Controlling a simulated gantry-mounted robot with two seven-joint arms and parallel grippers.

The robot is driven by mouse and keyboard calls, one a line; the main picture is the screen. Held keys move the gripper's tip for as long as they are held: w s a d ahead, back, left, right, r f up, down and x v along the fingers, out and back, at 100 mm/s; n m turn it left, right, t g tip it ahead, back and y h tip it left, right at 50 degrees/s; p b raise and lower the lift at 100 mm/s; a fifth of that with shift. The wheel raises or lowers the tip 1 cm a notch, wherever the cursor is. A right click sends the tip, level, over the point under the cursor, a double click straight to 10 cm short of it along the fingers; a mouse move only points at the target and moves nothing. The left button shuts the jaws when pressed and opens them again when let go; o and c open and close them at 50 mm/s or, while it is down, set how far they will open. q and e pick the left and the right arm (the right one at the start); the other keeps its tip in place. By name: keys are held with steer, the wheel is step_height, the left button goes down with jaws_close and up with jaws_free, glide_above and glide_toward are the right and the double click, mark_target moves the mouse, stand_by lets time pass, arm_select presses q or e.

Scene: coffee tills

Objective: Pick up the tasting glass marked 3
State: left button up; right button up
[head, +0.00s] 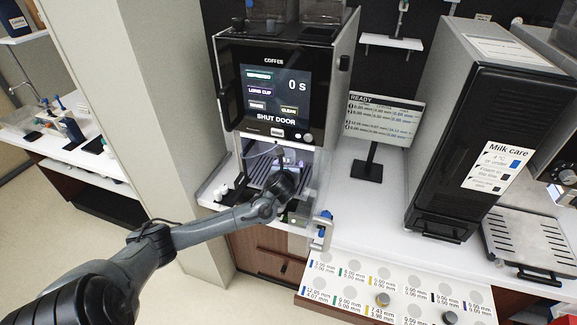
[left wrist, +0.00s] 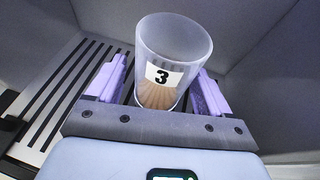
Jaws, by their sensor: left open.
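The tasting glass marked 3 (left wrist: 176,50) is a clear, frosted-looking cup with a black 3 on a white label and tan at its bottom. It stands in the coffee machine's bay, over the slatted drip tray (left wrist: 62,88). My left gripper (left wrist: 160,76) is open, with a purple-padded finger on each side of the glass. I cannot tell whether either pad touches it. In the head view my left gripper (head: 287,172) reaches into the bay of the coffee machine (head: 275,95), and I cannot make out the glass there. My right gripper is not in view.
Bay walls stand close around the gripper. A blue-topped item (head: 324,222) stands at the counter's front edge, right of my wrist. A READY display (head: 383,118) and a black milk unit (head: 470,130) stand farther right. A labelled board (head: 345,290) lies in front.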

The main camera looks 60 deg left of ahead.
arm_select(q)
steer(key=c, duration=1)
steer(key=shift+r, duration=0.2)
steer(key=shift+c, duration=0.2)
